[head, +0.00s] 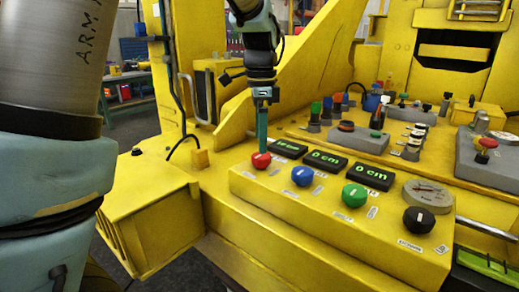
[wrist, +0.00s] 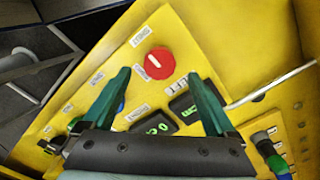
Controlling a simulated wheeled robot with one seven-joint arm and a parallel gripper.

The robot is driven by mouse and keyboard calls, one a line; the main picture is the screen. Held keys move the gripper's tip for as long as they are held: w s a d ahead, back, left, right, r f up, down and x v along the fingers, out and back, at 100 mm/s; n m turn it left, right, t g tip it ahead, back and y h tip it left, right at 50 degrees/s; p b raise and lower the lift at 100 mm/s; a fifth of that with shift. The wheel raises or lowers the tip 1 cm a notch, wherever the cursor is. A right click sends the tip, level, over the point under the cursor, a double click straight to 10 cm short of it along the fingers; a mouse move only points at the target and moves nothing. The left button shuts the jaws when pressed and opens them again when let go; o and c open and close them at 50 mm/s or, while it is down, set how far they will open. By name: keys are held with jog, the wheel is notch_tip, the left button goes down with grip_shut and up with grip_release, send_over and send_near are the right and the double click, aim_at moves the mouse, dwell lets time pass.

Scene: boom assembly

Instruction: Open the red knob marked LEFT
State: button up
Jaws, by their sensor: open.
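My gripper (head: 262,148) points down just above the red knob. In the wrist view my gripper (wrist: 158,74) has its two green fingers spread wide, with the knob between and slightly beyond the tips. Nothing is held. Whether a finger touches the knob cannot be told.
A blue knob (head: 303,176), a green knob (head: 354,195) and a black knob (head: 419,220) continue the row to the right. Displays with green digits (head: 326,161) stand right behind the knobs. A round gauge (head: 427,192) and joystick panels (head: 358,138) lie further back.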

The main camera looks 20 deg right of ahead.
aim_at(261, 161)
jog(key=shift+f, duration=2.35)
jog(key=c, duration=1.4)
jog(key=shift+o, duration=0.2)
jog(key=shift+s+p, duration=0.1)
jog(key=shift+p, duration=0.2)
